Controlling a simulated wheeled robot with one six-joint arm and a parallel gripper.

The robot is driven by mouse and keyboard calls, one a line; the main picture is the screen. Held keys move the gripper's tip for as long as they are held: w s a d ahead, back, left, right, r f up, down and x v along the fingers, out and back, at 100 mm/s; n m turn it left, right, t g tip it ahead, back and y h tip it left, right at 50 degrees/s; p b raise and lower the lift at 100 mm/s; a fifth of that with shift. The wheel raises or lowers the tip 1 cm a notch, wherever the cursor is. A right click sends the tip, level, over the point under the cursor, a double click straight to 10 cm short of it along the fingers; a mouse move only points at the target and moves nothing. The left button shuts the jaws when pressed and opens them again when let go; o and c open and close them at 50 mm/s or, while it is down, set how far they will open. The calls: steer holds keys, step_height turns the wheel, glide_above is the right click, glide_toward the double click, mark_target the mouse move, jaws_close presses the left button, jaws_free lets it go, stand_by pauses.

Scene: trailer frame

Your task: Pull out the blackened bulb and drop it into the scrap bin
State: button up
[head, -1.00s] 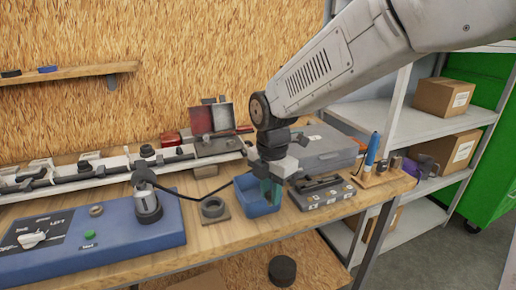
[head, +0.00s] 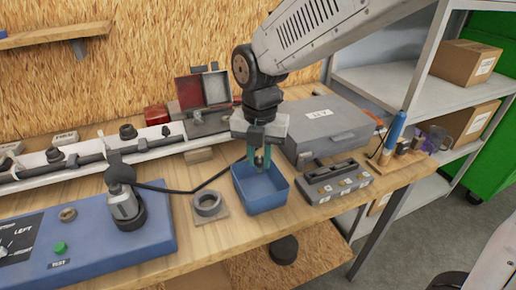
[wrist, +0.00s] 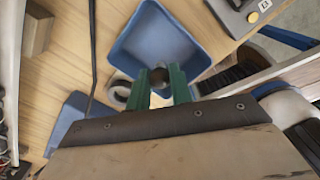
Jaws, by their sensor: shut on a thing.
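My gripper (head: 259,160), with green fingers, points down over the scrap bin, a blue open tray (head: 266,204) on the bench. The fingertips are at or just above the bin's opening, towards its back side. In the wrist view my gripper (wrist: 161,84) is shut on a small dark, rounded bulb (wrist: 159,75) between the two fingers. The bin (wrist: 150,25) lies beyond the fingertips there, and its visible floor looks empty. The bulb is small and dark in the head view, so its details cannot be told.
A grey ring on a square plate (head: 208,204) sits left of the bin. A grey case (head: 333,130) stands behind. A blue test box (head: 90,235) and an open red-lidded housing (head: 203,88) are to the left.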

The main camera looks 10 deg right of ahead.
mark_target(259, 171)
steer(key=shift+s+f, duration=0.1)
steer(key=shift+f, duration=3.5)
steer(key=shift+f, duration=0.2)
steer(key=o, duration=1.2)
steer(key=shift+r, duration=0.15)
steer(key=shift+r, duration=3.4)
